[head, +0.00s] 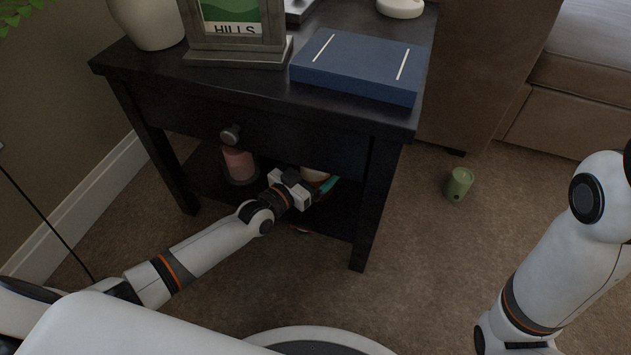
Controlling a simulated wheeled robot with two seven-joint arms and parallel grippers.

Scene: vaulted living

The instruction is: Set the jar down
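My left arm reaches in low to the lower shelf of the dark side table (345,114). My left gripper (306,187) is at the shelf's front, under the drawer. A partly hidden object with white, orange and teal parts (326,184) is right at its fingers. I cannot tell whether this is the jar, or whether the fingers are closed on it. A pink jar-like container (239,164) stands upright on the shelf, left of the gripper and apart from it. My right arm shows at the right, but its gripper is out of view.
A blue book (357,66), a picture frame (237,28) and a white vase (148,22) stand or lie on the tabletop. A green cup-like object (459,184) is on the carpet to the right. The table's front legs flank the shelf opening. A sofa (580,95) is behind right.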

